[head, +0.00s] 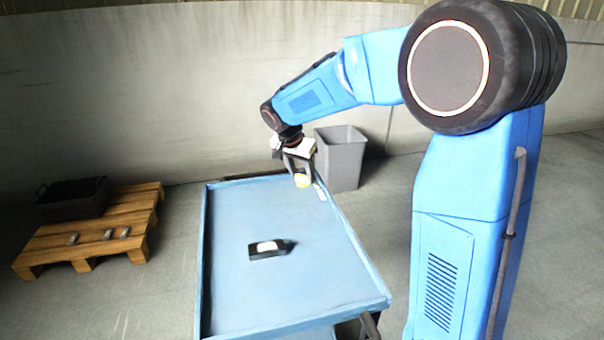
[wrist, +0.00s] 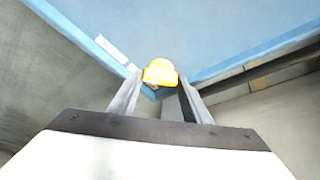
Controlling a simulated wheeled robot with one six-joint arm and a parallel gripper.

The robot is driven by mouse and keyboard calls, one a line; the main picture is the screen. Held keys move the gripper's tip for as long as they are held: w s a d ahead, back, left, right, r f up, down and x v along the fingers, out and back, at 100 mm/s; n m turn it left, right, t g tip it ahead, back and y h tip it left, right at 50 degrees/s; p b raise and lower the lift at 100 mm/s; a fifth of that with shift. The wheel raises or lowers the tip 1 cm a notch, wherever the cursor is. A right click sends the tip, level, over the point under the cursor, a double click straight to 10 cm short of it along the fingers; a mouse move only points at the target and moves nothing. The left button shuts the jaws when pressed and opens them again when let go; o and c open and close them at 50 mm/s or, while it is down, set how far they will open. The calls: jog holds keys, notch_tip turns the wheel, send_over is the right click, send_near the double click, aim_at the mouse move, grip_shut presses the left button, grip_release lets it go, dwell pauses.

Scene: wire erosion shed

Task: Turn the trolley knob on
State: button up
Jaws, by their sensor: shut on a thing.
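The blue trolley (head: 225,290) stands in front of me with a raised rim. The yellow knob (head: 302,181) is at its far right corner. In the wrist view the knob (wrist: 160,72) shows between the fingertips. My gripper (head: 300,177) reaches down to it from above and is shut on it. In the wrist view my gripper (wrist: 158,84) has one finger on each side of the knob.
A black object with a pale label (head: 266,249) lies on the trolley top. A grey bin (head: 341,158) stands behind the trolley's far right corner. A wooden pallet (head: 95,238) at left carries a black crate (head: 73,198) and several small metal pieces.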

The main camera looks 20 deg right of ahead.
dwell(0.4)
jog(key=o, duration=0.8)
jog(key=shift+r, duration=0.15)
jog(key=v, duration=1.7)
jog(key=shift+s+a, duration=0.1)
jog(key=shift+s, duration=0.05)
